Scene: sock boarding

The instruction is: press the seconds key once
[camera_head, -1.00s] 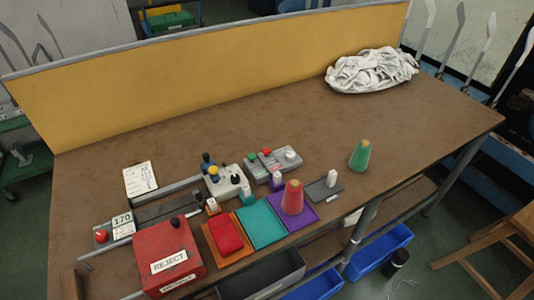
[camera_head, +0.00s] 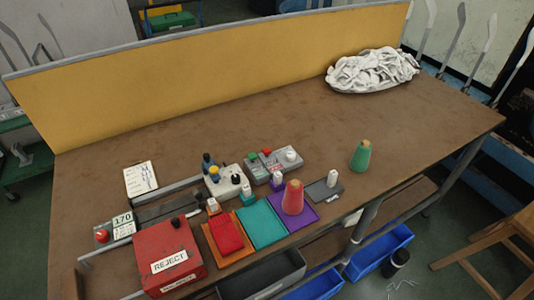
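No key is readable as the seconds key at this size. Small white-topped keys stand behind the coloured trays: one at the orange tray (camera_head: 212,205), one at the teal tray (camera_head: 246,192), one at the purple tray (camera_head: 277,178). Another white key (camera_head: 332,178) stands on a dark grey plate (camera_head: 322,192). A grey control box (camera_head: 277,170) behind them carries a green, a red and a white button. Neither of my grippers is in view.
A red REJECT box (camera_head: 170,255) stands at the front left, beside a 170 display (camera_head: 122,224). A red cone (camera_head: 292,198) stands on the purple tray. A green cone (camera_head: 361,157) and a white cloth pile (camera_head: 372,70) are to the right. The table's back middle is clear.

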